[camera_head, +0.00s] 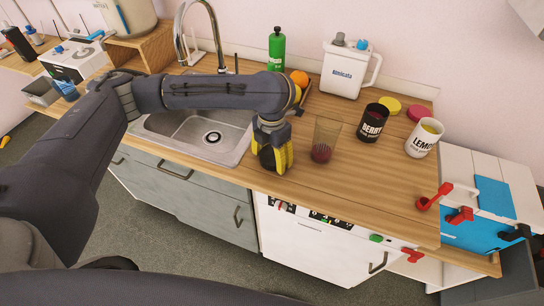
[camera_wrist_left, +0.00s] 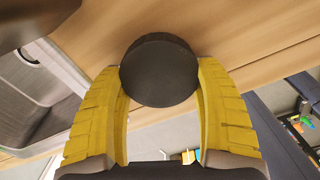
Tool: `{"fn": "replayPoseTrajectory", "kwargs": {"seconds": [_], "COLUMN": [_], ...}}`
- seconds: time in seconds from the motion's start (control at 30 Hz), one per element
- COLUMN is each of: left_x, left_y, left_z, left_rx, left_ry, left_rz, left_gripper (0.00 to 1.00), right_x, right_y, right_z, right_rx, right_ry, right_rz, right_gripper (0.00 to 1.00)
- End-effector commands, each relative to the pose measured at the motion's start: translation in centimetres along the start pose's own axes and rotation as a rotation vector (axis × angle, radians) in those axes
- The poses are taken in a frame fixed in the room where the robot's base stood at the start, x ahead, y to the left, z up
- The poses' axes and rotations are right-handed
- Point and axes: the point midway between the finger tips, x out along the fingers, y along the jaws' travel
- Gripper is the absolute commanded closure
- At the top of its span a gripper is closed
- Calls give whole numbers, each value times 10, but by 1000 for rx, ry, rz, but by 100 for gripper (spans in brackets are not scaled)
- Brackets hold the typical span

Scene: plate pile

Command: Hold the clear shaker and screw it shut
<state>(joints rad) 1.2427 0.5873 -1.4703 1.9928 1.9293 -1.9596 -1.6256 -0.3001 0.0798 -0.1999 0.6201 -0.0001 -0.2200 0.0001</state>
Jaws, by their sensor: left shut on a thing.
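The clear shaker (camera_head: 326,136) stands upright and open on the wooden counter, with a dark red content at its bottom. My left gripper (camera_head: 272,158), with yellow fingers, is just left of the shaker and apart from it, near the counter's front edge. It is shut on a black round lid (camera_head: 267,157). In the left wrist view the lid (camera_wrist_left: 160,72) shows as a dark disc between the two yellow fingers (camera_wrist_left: 160,105). My right gripper is not in view.
A black BERRY jar (camera_head: 373,123) and a white LEMON jar (camera_head: 423,138) stand right of the shaker, with a yellow lid (camera_head: 390,105) and a pink lid (camera_head: 419,113) behind. A white jug (camera_head: 348,72) and green bottle (camera_head: 277,50) stand farther back. The sink (camera_head: 205,135) is left. The front right counter is clear.

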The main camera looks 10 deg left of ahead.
Motion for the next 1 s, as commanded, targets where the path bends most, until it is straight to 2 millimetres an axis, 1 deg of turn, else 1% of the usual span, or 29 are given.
{"fn": "replayPoseTrajectory", "kwargs": {"seconds": [0.17,0.27,0.7,0.9,1.0], "left_x": [-16,-32,-127,-161,-174], "left_y": [1,1,1,0,0], "left_z": [1,1,1,0,0], "left_rx": [1,1,0,0,0], "left_ry": [-4,-5,-5,-3,-2], "left_rz": [2,3,4,2,2], "left_gripper": [51,51,51,51,51], "right_x": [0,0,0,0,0], "right_y": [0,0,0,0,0], "right_z": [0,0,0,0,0], "right_rx": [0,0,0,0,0], "right_ry": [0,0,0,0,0], "right_rz": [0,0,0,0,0], "right_gripper": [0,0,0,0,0]}}
